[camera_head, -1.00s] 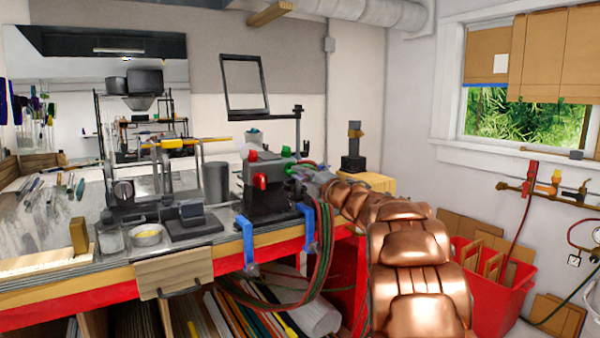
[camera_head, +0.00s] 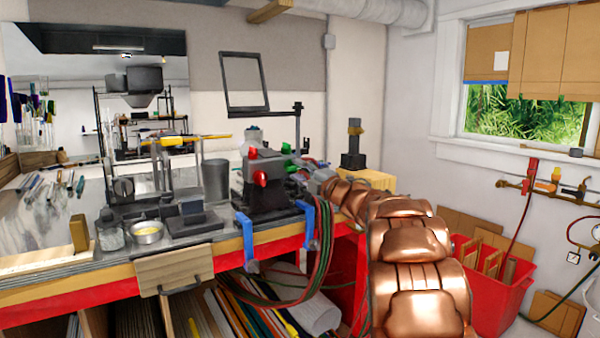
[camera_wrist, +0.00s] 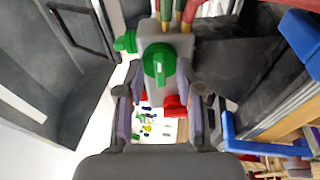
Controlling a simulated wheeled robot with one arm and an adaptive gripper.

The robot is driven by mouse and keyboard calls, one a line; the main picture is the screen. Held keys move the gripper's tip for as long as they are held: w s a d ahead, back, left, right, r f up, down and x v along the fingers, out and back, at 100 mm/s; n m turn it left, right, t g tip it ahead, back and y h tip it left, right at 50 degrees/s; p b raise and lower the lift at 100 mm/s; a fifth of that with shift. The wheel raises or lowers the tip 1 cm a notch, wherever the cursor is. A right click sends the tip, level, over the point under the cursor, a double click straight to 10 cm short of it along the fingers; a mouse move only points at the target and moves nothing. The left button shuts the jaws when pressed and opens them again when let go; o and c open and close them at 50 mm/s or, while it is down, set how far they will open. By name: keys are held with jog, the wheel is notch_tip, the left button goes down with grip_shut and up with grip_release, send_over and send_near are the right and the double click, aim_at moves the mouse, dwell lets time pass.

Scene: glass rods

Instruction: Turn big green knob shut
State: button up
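The big green knob (camera_wrist: 159,63) is on the grey torch body (camera_wrist: 182,44) in the wrist view, facing the camera with a pale slot in its middle. My gripper (camera_wrist: 160,98) is open, with one finger on each side below the knob in the picture; I see no contact with it. A smaller green knob (camera_wrist: 125,42) and a red knob (camera_wrist: 173,106) are on the same body. In the head view the torch (camera_head: 264,180) stands on the bench with a red knob (camera_head: 261,179) on its front, and my gripper is close on its right, its fingers hard to make out.
Red and green hoses (camera_head: 322,240) hang from the torch beside my arm. Blue clamps (camera_head: 248,240) grip the bench edge (camera_head: 110,278). A grey cup (camera_head: 216,180) and a small bowl (camera_head: 147,232) stand left of the torch. A red bin (camera_head: 505,290) stands at the right.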

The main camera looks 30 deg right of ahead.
jog(key=shift+s, duration=0.1)
jog(key=v, duration=1.1)
jog(key=shift+s, duration=0.4)
